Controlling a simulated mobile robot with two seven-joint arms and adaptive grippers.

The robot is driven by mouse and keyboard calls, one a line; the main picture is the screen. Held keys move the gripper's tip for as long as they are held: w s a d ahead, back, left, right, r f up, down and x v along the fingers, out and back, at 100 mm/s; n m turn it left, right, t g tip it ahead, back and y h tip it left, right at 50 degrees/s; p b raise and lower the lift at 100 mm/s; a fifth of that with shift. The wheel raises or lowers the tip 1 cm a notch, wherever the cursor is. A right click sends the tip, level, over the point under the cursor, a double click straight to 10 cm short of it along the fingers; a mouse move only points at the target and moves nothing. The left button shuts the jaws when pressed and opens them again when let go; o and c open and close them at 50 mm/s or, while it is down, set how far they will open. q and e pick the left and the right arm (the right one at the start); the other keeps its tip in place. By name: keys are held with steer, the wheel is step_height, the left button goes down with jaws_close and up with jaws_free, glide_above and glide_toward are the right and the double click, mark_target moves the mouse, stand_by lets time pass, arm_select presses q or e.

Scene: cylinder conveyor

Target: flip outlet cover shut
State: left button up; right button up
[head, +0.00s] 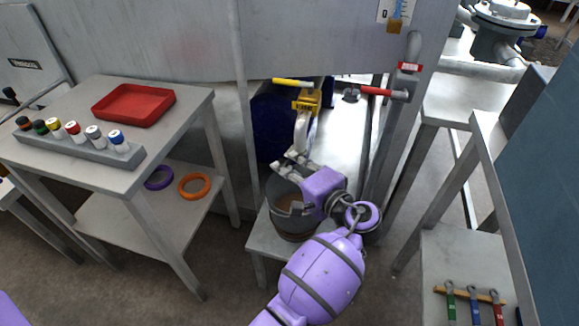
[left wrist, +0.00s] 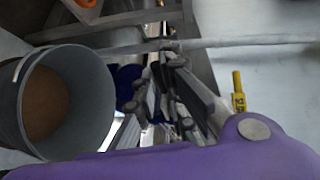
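A pale outlet spout (head: 302,132) hangs below a yellow valve body (head: 306,102) with a yellow handle (head: 292,81) in the head view. A separate hinged cover cannot be made out clearly on it. My left gripper (head: 283,163) is just below the spout's lower end, over the bucket; whether it touches the spout is unclear. In the left wrist view, the gripper's dark fingers (left wrist: 170,65) run upward close together, and the gap between them is hard to judge. A yellow handle (left wrist: 238,90) shows to their right. My right gripper is not in view.
A grey bucket (head: 275,190) with brown contents stands on a low stand (head: 258,240) beneath my left gripper. A red-handled valve (head: 383,91) is to the right. A left table (head: 190,97) holds a red tray (head: 133,87) and several capped vials. Wrenches lie at lower right.

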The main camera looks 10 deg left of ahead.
arm_select(q)
steer(key=o, duration=0.3)
steer(key=v, duration=1.2)
steer(key=shift+c, duration=0.2)
